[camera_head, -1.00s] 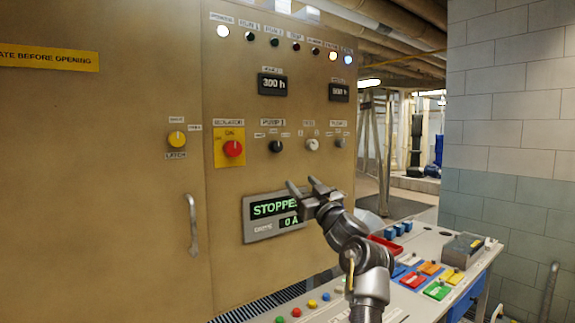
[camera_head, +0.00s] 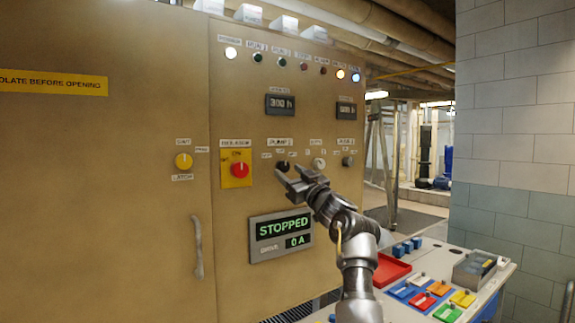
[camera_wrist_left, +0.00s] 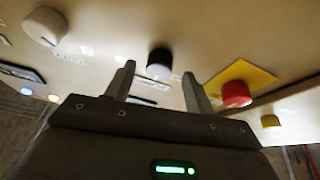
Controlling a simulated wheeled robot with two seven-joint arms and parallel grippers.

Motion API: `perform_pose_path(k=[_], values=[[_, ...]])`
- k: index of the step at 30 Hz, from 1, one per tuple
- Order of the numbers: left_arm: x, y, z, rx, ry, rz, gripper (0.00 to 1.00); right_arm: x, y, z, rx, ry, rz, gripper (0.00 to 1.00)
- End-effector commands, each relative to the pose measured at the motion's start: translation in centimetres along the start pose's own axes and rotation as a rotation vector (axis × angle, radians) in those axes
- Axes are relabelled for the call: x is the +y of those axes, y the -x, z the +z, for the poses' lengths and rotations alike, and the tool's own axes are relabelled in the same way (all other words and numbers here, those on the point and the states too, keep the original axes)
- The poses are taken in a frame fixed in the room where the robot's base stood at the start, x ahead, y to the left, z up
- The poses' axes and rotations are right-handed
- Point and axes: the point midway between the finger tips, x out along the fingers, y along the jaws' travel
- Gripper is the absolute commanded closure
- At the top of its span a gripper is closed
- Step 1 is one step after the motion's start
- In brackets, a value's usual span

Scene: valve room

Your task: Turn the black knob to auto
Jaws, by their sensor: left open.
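The black knob (camera_head: 283,165) is on the tan cabinet panel, under the PUMP 1 label and right of the red knob. It also shows in the left wrist view (camera_wrist_left: 159,63), with a small white mark on its face. My left gripper (camera_head: 288,173) is open and empty, with its fingertips close to the black knob and just below it in the head view. In the left wrist view the knob appears between the two fingertips, apparently ahead of them. I cannot tell if they touch it, nor read which label the knob points to. My right gripper is not in view.
A red knob (camera_head: 239,170) on a yellow plate is left of the black knob; a white knob (camera_head: 318,163) is right of it. A display (camera_head: 281,236) reading STOPPED, 0 A is below. A desk with a red tray (camera_head: 391,269) and coloured blocks stands lower right.

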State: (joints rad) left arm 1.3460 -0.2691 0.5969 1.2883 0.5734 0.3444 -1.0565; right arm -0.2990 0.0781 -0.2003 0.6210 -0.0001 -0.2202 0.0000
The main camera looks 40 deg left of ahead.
Motion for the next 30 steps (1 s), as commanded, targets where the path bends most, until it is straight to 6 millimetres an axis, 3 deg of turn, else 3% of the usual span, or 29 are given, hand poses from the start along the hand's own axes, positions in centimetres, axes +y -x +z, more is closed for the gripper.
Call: perform_pose_path(k=[6, 15, 25, 30], values=[[0.1, -1.9, -0.1, 0.0, 0.0, 0.001, 0.46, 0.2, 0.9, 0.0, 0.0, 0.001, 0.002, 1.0], [0.1, -2.0, 0.0, 0.0, 0.001, 0.002, 0.46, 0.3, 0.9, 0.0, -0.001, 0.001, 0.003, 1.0], [0.1, -2.0, 0.0, 0.0, 0.001, 0.002, 0.88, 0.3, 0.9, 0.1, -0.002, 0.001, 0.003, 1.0], [0.1, -2.0, 0.0, 0.0, -0.005, 0.004, 0.91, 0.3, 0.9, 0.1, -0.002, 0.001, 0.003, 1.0]])
